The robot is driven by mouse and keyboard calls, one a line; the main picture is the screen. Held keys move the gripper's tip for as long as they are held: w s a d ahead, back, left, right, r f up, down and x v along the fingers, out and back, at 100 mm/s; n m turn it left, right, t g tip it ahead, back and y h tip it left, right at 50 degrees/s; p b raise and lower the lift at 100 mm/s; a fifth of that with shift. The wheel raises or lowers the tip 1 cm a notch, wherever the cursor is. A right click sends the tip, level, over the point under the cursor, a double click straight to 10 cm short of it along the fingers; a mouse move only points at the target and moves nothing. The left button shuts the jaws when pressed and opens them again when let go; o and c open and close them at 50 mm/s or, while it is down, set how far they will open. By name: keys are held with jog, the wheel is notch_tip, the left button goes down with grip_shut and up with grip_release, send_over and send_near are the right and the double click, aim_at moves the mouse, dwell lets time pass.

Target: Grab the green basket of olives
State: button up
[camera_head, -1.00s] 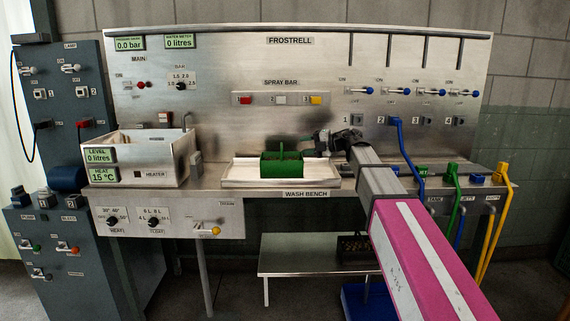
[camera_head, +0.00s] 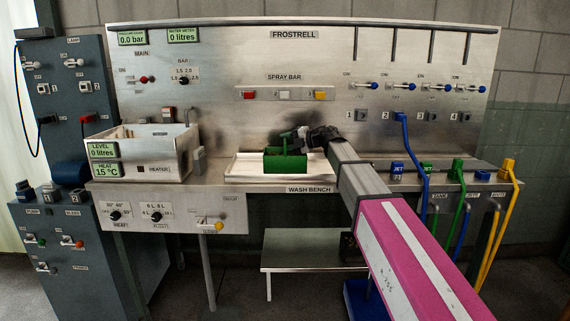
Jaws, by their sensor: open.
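The green basket (camera_head: 286,163) stands upright on the white tray on the wash bench. Its contents look dark through the top and are too small to make out. My gripper (camera_head: 302,134) is at the basket's upper right, close to its handle. It is open, and the arm reaches in from the lower right. I cannot tell whether the fingers touch the basket or handle; the fingertips are small and dark here.
The white tray (camera_head: 240,167) has free room left of the basket. A steel tank (camera_head: 135,165) stands further left. Blue, green and yellow hoses (camera_head: 494,225) hang at the right. A low steel shelf (camera_head: 290,250) is below the bench.

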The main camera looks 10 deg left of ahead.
jog(key=shift+a+f, duration=0.1)
jog(key=shift+a, duration=0.35)
grip_shut()
dwell(1.1)
